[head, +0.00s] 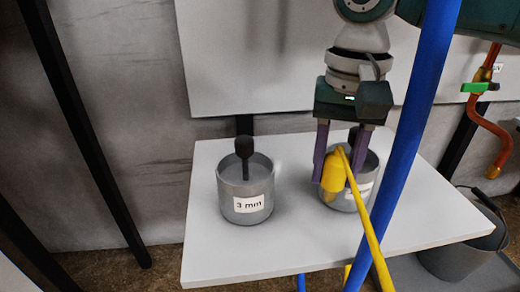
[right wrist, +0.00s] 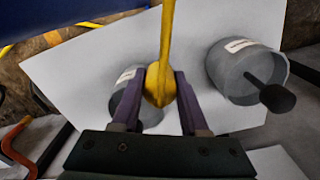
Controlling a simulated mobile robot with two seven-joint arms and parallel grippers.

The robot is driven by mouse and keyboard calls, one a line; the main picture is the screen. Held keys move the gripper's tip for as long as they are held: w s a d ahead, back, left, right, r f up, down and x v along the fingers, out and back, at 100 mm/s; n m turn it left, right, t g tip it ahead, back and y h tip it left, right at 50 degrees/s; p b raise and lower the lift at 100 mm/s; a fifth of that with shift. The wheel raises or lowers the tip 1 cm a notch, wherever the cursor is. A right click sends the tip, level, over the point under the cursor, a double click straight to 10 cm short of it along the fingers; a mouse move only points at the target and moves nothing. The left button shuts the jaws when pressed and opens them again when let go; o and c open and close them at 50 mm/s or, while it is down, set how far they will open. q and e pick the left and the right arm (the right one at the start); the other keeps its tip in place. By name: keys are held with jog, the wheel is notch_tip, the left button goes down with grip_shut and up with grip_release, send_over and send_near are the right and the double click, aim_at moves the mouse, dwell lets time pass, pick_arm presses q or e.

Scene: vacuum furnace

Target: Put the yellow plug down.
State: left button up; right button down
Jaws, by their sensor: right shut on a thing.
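The yellow plug (head: 333,174) has a rounded body with a long yellow hose or cable running from it down past the table's front edge. My right gripper (head: 337,180) points down and is shut on the plug, one purple finger on each side. The plug also shows between the fingers in the right wrist view (right wrist: 158,88). It is in front of a grey pot (head: 370,172) and hides part of it; I cannot tell how high it is above the white table (head: 290,245). My left gripper is not in view.
A thick blue pole (head: 408,130) crosses in front at the right. An orange pipe (head: 490,130) and a grey bucket (head: 455,258) are farther right. The table's front left is clear.

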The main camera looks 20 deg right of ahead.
aim_at(330, 188)
jog(key=shift+f, duration=0.4)
notch_tip(330, 188, down, 4)
jog(key=b, duration=0.4)
jog(key=shift+w+r, duration=0.15)
jog(key=shift+r, duration=0.2)
jog(key=shift+c, duration=2.1)
grip_release()
jog(key=shift+f, duration=0.15)
